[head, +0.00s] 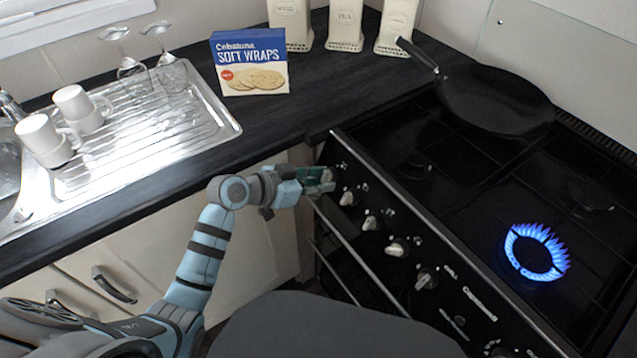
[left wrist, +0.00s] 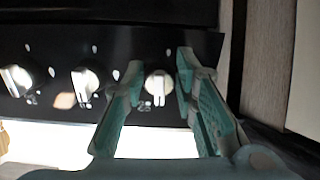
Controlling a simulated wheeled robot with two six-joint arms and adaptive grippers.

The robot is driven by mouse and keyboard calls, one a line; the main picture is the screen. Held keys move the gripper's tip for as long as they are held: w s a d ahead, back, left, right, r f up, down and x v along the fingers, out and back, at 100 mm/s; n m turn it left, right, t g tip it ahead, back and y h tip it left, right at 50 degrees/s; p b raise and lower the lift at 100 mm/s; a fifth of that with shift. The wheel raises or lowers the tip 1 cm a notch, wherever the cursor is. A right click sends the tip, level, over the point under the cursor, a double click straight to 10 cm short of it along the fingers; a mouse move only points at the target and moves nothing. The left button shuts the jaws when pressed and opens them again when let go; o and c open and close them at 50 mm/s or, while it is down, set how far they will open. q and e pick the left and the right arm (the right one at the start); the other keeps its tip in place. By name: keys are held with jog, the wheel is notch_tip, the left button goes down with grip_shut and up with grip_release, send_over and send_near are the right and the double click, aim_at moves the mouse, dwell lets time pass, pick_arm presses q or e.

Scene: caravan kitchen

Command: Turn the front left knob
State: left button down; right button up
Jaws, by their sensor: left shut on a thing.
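The front left knob (left wrist: 158,84) is a pale round knob at the end of the black control panel (left wrist: 60,55). In the left wrist view it sits between the two teal fingers of my left gripper (left wrist: 160,65). In the head view my left gripper (head: 327,180) reaches from the left to the near left end of the panel, its fingers closed on that knob and hiding it there. The knob's pointer faces down in the left wrist view. My right gripper is not in view.
Several more knobs (head: 371,222) run along the panel above the oven handle rail (head: 340,232). One hob burner (head: 535,252) burns with a blue flame. A black pan (head: 495,98) stands at the back. A soft wraps box (head: 250,62) and draining board (head: 160,110) are on the left.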

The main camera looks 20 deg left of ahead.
pick_arm(q)
jog(key=shift+r+m, duration=0.1)
jog(key=shift+m, duration=0.3)
jog(key=c, duration=1.3)
grip_release()
jog(key=shift+s+a, duration=0.15)
jog(key=shift+a, duration=0.1)
jog(key=v, duration=1.1)
jog(key=shift+s+r, duration=0.15)
jog(key=shift+r, duration=0.05)
